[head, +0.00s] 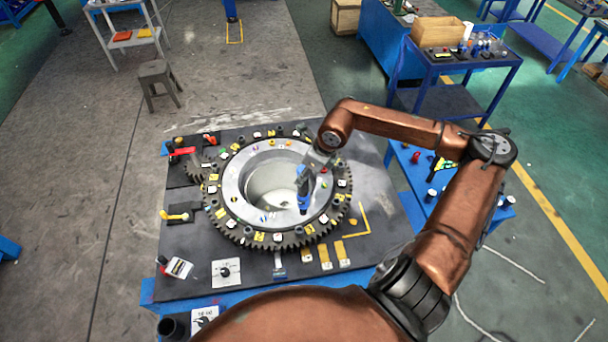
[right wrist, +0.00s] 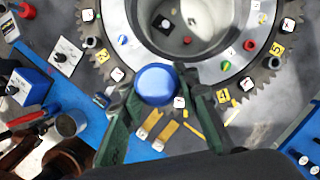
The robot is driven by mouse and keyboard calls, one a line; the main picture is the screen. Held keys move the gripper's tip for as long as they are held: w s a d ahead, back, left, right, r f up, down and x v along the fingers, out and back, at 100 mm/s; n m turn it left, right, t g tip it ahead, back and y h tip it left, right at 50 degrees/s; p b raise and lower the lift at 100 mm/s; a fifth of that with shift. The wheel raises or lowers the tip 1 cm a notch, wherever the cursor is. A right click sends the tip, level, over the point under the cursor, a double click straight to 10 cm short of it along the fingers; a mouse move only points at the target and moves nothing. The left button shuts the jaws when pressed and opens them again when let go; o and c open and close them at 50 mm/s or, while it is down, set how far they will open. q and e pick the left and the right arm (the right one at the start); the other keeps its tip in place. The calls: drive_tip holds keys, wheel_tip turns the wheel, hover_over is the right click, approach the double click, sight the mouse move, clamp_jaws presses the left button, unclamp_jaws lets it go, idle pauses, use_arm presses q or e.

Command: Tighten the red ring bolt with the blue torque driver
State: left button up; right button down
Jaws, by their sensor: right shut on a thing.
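My right gripper (head: 311,168) is shut on the blue torque driver (head: 303,200), held upright over the front right part of the silver ring (head: 231,188). In the right wrist view the driver's round blue top (right wrist: 156,85) sits between the fingers of my right gripper (right wrist: 157,95). The driver's tip is hidden there, and I cannot tell whether it touches anything. A red bolt (right wrist: 249,46) shows on the silver ring in the right wrist view, to the right of the driver and apart from its top. My left gripper is not in view.
A dark toothed gear (head: 262,240) with numbered tags surrounds the ring on a grey-topped table (head: 375,200). Red (head: 182,151) and yellow (head: 175,215) handled tools lie at its left. A blue side table (head: 412,185) stands right, partly behind my arm.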

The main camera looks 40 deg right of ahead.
sight(302, 168)
drive_tip(key=b, duration=0.3)
drive_tip(key=shift+f, duration=0.1)
idle(4.5)
idle(0.7)
drive_tip(key=shift+r+p, duration=1.05)
drive_tip(key=shift+r, duration=1.65)
drive_tip(key=shift+f, duration=0.1)
